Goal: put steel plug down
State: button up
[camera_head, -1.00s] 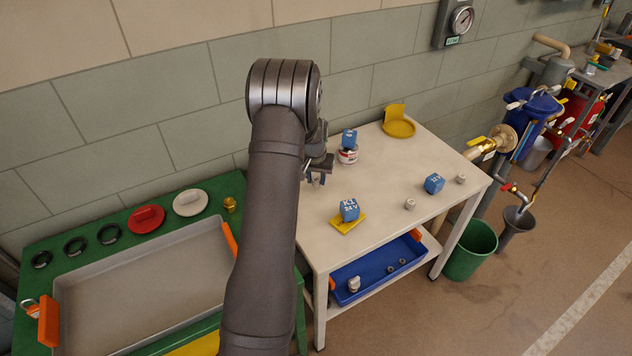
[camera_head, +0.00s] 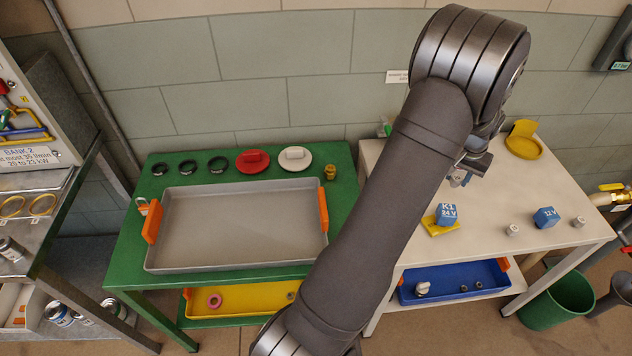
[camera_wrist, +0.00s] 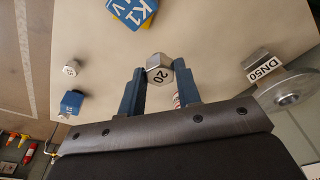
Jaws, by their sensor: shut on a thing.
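My gripper (camera_wrist: 158,80) is shut on a steel plug (camera_wrist: 158,68), a hexagonal piece with "20" on its face, between two blue fingers in the wrist view. The plug appears to be held above the pale table (camera_head: 480,262). In the head view my gripper (camera_head: 462,178) is over the back left part of this table, partly hidden by my arm; the plug is hard to make out there. Two small steel pieces, one near the middle (camera_head: 513,230) and one at the right (camera_head: 578,222), stand on the table.
A yellow dish (camera_head: 523,145) is at the back. A disc marked DN50 (camera_wrist: 290,88) is beside my gripper. The green table (camera_head: 345,190) holds a grey tray (camera_head: 240,225).

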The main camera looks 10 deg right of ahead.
notch_tip(320, 180, up, 11)
jog(key=w+a+n, duration=0.2)
jog(key=w+a, duration=0.6)
jog(key=a, duration=0.3)
jog(key=w+a+n, duration=0.3)
jog(key=w+a, duration=0.4)
jog(key=a, duration=0.5)
jog(key=w+a+n+y, duration=0.1)
jog(key=w+a+n, duration=0.1)
jog(key=a, duration=1)
jog(key=w+a+n, duration=0.2)
jog(key=w+a, duration=0.1)
jog(key=a, duration=0.9)
jog(key=n+y, duration=0.1)
jog(key=n, duration=0.7)
send_over(131, 241)
notch_tip(131, 241, down, 11)
jog(key=shift+s+d+f, duration=0.1)
jog(key=shift+s+f, duration=0.05)
jog(key=shift+f, duration=2.55)
jog(key=shift+s+d+f, duration=0.1)
jog(key=shift+s+f, duration=0.05)
jog(key=shift+f, duration=2.5)
